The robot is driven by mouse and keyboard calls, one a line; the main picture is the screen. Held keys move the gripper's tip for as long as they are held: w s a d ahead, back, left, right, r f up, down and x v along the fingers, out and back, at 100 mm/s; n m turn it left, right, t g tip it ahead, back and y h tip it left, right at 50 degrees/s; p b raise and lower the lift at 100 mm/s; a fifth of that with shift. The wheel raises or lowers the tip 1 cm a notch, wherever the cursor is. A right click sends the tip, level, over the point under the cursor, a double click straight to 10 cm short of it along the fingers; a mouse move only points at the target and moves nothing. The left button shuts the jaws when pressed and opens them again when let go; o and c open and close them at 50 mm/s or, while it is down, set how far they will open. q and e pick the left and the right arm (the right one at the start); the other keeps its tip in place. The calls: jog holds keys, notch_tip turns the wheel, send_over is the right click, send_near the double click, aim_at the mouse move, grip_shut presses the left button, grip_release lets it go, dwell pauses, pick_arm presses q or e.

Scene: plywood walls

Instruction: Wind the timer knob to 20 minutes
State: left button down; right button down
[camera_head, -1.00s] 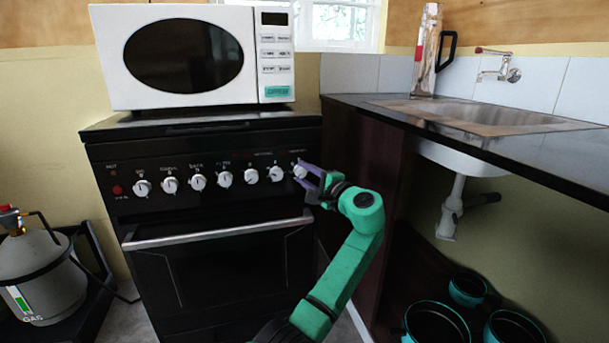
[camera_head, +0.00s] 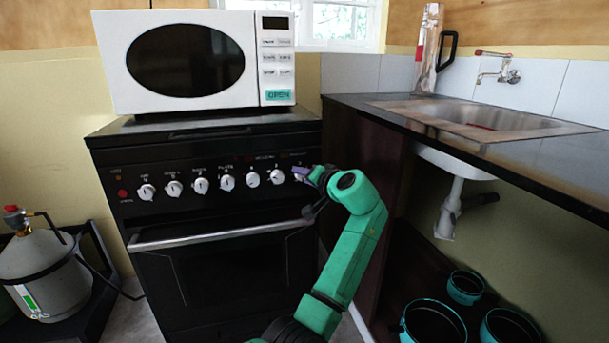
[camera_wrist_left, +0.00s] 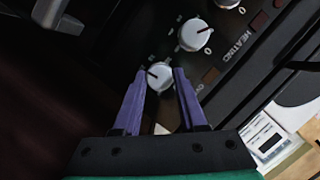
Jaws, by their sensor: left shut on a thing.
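The black stove (camera_head: 215,160) has a row of white knobs across its front panel. The knob at the right end of the row (camera_head: 297,170) is largely hidden by my left gripper (camera_head: 304,173) in the head view. In the left wrist view this white knob (camera_wrist_left: 160,75) sits between the tips of the purple fingers of my left gripper (camera_wrist_left: 160,80), which are shut on it. A dark pointer mark shows on the knob's face, toward the left finger. The small print around it is too blurred to read. My right gripper is not in view.
A white microwave (camera_head: 190,60) stands on the stove. The oven handle (camera_head: 220,235) runs below the knobs. A dark counter with a sink (camera_head: 490,118) is close on the right. A gas bottle (camera_head: 45,275) stands at left, and black pots (camera_head: 435,325) stand at lower right.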

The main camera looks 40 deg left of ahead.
pick_arm(q)
jog(key=shift+s+a+f+n+h, duration=0.1)
jog(key=shift+s+f+n+h, duration=0.15)
jog(key=shift+n, duration=0.45)
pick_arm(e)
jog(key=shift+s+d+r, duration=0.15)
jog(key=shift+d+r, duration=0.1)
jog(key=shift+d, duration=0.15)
pick_arm(q)
jog(key=shift+t, duration=0.3)
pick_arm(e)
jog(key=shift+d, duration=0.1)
pick_arm(q)
jog(key=c, duration=0.8)
grip_release()
jog(key=o, duration=0.3)
jog(key=shift+a+r, duration=0.1)
jog(key=shift+o, duration=0.2)
jog(key=shift+s+a, duration=0.15)
jog(key=shift+r, duration=0.1)
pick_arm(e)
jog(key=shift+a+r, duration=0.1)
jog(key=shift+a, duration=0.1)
